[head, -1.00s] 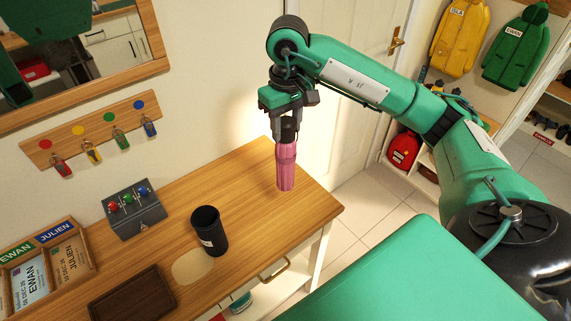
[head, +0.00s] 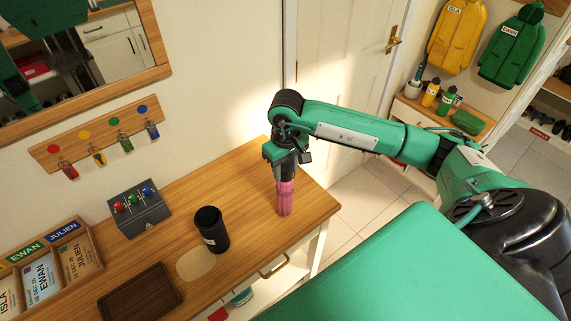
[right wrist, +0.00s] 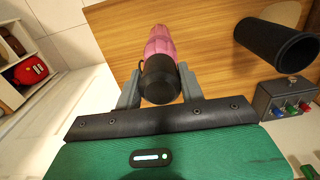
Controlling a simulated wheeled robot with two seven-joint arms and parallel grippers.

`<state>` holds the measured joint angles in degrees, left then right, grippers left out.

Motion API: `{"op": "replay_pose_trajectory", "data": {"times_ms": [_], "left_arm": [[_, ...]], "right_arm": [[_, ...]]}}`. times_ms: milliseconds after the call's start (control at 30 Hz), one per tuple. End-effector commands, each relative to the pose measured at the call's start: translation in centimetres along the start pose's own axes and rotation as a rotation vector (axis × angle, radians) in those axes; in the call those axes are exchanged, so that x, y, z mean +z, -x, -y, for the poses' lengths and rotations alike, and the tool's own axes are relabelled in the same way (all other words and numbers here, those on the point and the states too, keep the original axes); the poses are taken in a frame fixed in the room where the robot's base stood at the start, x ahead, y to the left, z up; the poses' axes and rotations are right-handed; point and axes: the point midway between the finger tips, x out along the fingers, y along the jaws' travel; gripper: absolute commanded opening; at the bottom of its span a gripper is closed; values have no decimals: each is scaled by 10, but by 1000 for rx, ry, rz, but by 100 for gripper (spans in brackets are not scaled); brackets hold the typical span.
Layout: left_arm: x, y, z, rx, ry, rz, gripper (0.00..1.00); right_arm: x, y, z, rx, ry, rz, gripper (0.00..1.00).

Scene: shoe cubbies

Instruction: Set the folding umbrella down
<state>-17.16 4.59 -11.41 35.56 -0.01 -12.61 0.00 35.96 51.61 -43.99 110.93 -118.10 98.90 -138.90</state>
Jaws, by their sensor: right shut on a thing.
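The folding umbrella (head: 286,198) is pink with a black handle and hangs upright below my right gripper (head: 286,172). It is over the right end of the wooden table (head: 250,225); I cannot tell whether its lower tip touches the top. In the right wrist view the gripper (right wrist: 160,92) is shut on the umbrella's black handle (right wrist: 160,78), with its pink body (right wrist: 160,43) beyond. My left gripper is not in view.
A black cup (head: 211,230) stands left of the umbrella. A switch box (head: 139,209), a dark tray (head: 140,294) and name cards (head: 45,270) lie farther left. The tabletop around the umbrella is clear, with the table's right edge close by.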

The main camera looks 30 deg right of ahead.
Motion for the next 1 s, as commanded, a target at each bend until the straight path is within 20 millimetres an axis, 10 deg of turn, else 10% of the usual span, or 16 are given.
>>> {"op": "replay_pose_trajectory", "data": {"times_ms": [367,400,500,1000], "left_arm": [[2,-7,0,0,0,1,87],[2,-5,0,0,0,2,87],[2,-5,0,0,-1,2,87],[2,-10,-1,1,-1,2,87]], "right_arm": [[-1,-4,0,1,-1,-2,0],[0,-3,0,1,-1,-1,47],[0,-3,0,1,-1,-1,61],[-2,12,-1,1,-2,-6,61]]}}
